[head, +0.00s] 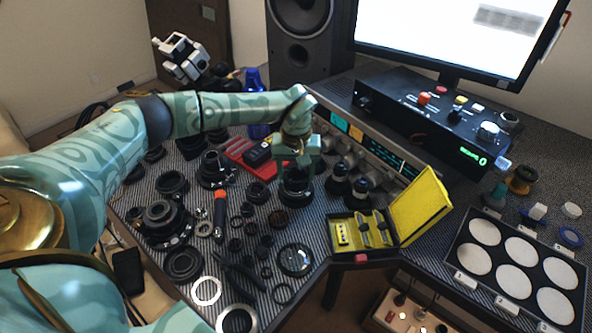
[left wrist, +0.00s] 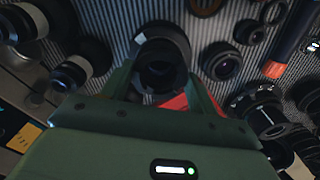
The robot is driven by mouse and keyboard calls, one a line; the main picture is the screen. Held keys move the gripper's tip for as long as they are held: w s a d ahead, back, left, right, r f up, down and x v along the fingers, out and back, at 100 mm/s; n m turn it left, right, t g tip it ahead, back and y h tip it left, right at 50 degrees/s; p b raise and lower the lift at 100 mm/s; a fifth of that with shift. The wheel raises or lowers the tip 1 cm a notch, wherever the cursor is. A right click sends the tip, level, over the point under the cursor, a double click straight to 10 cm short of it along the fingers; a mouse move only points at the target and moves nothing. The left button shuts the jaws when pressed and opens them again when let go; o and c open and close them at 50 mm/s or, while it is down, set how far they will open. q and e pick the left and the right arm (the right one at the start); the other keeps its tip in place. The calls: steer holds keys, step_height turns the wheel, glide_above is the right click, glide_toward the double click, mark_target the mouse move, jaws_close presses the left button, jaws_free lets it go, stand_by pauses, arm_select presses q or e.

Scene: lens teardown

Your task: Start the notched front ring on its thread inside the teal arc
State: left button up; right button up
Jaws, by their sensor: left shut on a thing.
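My left gripper (head: 297,172) points down over a black lens barrel (head: 296,190) standing on the striped mat. In the left wrist view its two fingers (left wrist: 163,88) close on a dark ring (left wrist: 160,76) at the near side of the barrel's round, pale-edged rim (left wrist: 165,33). Ring and barrel overlap there, and I cannot tell whether the ring touches the thread or is level. The ring's notches and the teal arc cannot be made out. My right gripper is not in view.
Several black rings and lens parts crowd the mat to the left. A red tray (head: 236,150) lies behind the gripper. An open yellow case (head: 420,207) stands to the right. A screwdriver with an orange end (head: 219,213) lies left of the barrel. Instruments line the back.

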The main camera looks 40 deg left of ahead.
arm_select(q)
steer(key=shift+f, duration=0.4)
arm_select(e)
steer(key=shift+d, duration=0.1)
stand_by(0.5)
arm_select(q)
steer(key=o, duration=1)
step_height(320, 180, up, 16)
steer(key=p, duration=0.5)
steer(key=shift+r, duration=0.15)
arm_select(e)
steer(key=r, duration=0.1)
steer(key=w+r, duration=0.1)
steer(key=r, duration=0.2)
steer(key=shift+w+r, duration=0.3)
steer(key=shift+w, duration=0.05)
